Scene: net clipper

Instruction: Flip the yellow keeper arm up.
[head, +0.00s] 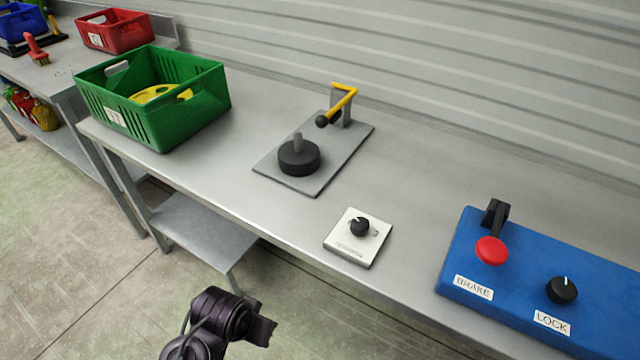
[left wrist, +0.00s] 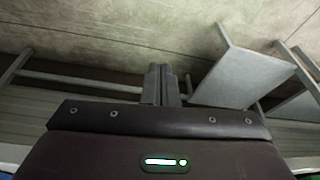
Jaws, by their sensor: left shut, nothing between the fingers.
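The yellow keeper arm (head: 342,103) is an L-shaped bar with a black ball knob (head: 321,121) at its near end. It is mounted on a grey post (head: 347,113) at the back of a grey base plate (head: 325,172). The bar slopes toward the front left, with the knob apart from the black disc (head: 298,158) and its upright peg. My left arm shows at the bottom of the head view, well in front of and below the bench. The left gripper (left wrist: 161,84) is shut and empty in the left wrist view, away from the keeper arm. My right gripper is out of view.
A green crate (head: 190,112) with yellow items stands left of the plate. A small white dial box (head: 358,246) sits near the bench's front edge. A blue panel (head: 500,265) with brake lever and lock knob is at right. Bench surface around the plate is clear.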

